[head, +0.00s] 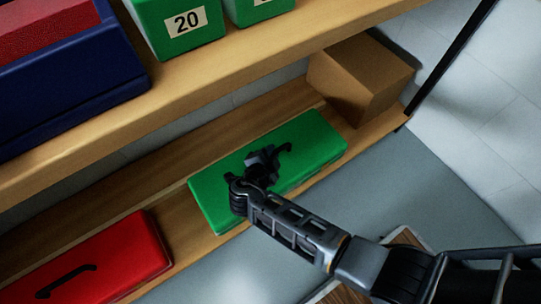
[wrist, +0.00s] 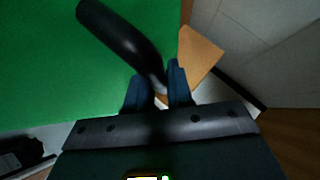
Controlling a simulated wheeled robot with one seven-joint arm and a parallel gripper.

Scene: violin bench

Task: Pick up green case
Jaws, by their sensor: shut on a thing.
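The green case (head: 312,150) lies flat on the lower wooden shelf in the head view, with a black handle on its top. My gripper (head: 262,163) is over the middle of the case. In the wrist view the green top (wrist: 50,65) fills the left side, and the black curved handle (wrist: 125,38) runs down to my gripper (wrist: 160,92). The two blue fingers are shut on the near end of the handle. My arm hides part of the case in the head view.
A red case (head: 115,265) with a black handle lies left on the same shelf. A cardboard box (head: 355,80) stands just behind the green case's right end. The upper shelf (head: 215,60) holds a blue case (head: 75,95) and green boxes (head: 180,25).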

